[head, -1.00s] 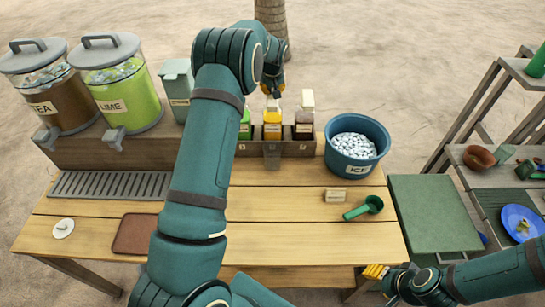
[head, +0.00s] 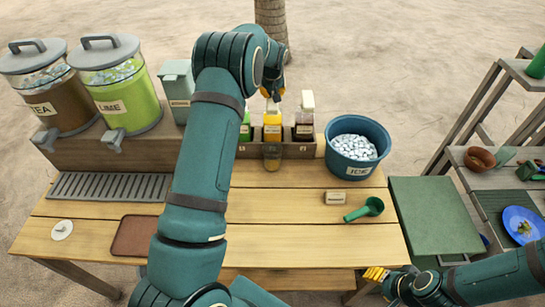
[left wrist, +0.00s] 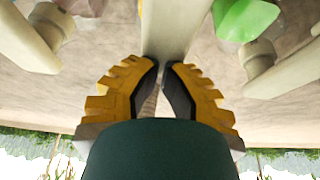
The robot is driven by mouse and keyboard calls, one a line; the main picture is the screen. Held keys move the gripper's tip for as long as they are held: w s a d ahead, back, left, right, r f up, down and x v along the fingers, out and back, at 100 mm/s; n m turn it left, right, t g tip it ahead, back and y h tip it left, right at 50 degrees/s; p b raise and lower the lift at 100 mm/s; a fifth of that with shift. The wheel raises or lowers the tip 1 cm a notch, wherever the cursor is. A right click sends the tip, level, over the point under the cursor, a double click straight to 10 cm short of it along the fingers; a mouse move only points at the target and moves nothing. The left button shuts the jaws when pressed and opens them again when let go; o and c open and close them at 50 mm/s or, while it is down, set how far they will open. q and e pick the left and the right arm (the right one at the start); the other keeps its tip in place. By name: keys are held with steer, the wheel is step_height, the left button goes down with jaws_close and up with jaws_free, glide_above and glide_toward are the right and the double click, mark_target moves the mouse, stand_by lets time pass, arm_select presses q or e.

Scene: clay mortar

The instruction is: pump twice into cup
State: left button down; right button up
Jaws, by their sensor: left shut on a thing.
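The middle bottle (head: 272,121) is yellow-orange with a label and has a pale pump (left wrist: 172,28). My left gripper (head: 272,92) is at the top of this bottle. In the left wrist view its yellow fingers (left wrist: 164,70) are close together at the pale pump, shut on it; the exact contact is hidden. My right gripper (head: 376,273) is at the table's front right edge, away from the cup; its finger gap is unclear.
A green bottle (head: 245,127) and a dark bottle (head: 304,124) flank the middle one in the wooden rack (head: 290,150). A blue ice tub (head: 357,146) stands to the right. A green scoop (head: 365,209) lies nearer. The table's front middle is clear.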

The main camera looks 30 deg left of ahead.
arm_select(q)
steer(key=shift+r+p, duration=0.95)
steer(key=shift+r, duration=1.05)
steer(key=shift+f, duration=0.25)
steer(key=shift+f+b, duration=1.55)
steer(key=shift+f, duration=0.65)
steer(key=shift+r, duration=0.15)
steer(key=shift+r+p, duration=1.35)
steer(key=shift+r, duration=0.95)
